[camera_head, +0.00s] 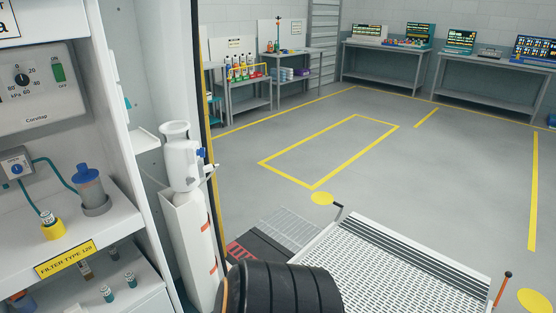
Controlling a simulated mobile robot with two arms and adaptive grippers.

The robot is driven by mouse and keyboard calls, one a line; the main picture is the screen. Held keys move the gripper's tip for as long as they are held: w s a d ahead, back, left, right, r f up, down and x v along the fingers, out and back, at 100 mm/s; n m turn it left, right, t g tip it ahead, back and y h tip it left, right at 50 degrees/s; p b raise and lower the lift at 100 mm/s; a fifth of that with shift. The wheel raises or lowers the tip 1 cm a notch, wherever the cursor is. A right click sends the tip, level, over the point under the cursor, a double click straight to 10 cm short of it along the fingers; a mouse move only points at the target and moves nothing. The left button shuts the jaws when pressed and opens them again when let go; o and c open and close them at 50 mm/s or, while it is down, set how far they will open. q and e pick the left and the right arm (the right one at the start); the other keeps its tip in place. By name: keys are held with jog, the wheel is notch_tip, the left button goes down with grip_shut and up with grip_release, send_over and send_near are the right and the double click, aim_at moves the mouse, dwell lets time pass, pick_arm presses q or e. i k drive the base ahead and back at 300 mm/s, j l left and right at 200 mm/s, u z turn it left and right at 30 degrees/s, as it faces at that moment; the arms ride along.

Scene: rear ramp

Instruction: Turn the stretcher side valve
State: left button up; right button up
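A white cylinder-like unit (180,160) stands on a tall white stand (190,240) with orange marks, at the open edge of the cabinet wall. A small blue knob (201,152) sits on its right side, with a thin lever below it. I cannot tell whether this is the stretcher side valve. No stretcher can be made out for certain. Neither of my grippers is in view.
At left, a cabinet holds a dial panel (30,85) and a blue-capped jar (89,188) on a shelf. A perforated metal ramp (380,265) lies at lower right. Beyond, the grey floor with yellow lines is clear. Benches (388,62) line the far wall.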

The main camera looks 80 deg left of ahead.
aim_at(190, 180)
jog(key=u, duration=3.45)
